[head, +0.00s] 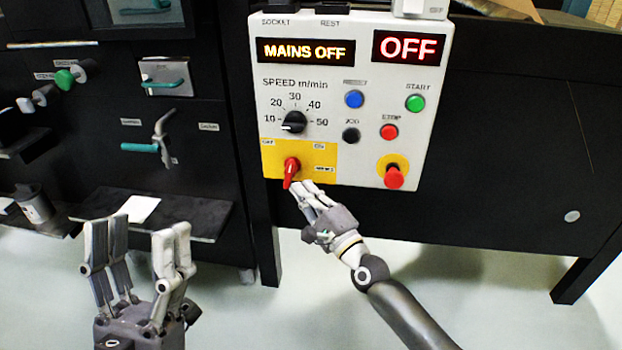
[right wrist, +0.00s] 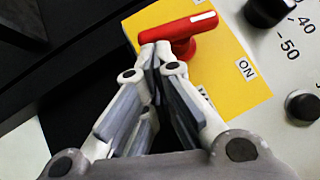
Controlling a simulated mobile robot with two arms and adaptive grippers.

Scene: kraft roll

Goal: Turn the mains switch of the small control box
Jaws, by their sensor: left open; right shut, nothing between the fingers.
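The small control box (head: 352,150) is a pale panel in the head view, with displays reading "MAINS OFF" and "OFF". Its red mains switch (head: 291,170) sits on a yellow plate (head: 318,154) at the lower left, its handle near vertical in the head view. My right gripper (head: 306,190) is shut and empty, its fingertips at the lower end of the switch. In the right wrist view the fingertips (right wrist: 157,52) overlap the red handle (right wrist: 178,33); I cannot tell whether they touch. My left gripper (head: 137,235) is open and empty at the lower left.
The box also carries a speed knob (head: 294,121), a blue button (head: 354,99), a green start button (head: 415,103), a red stop button (head: 389,132) and a red mushroom button (head: 394,177). A black cabinet with teal handles (head: 140,147) and a shelf (head: 185,209) stands left.

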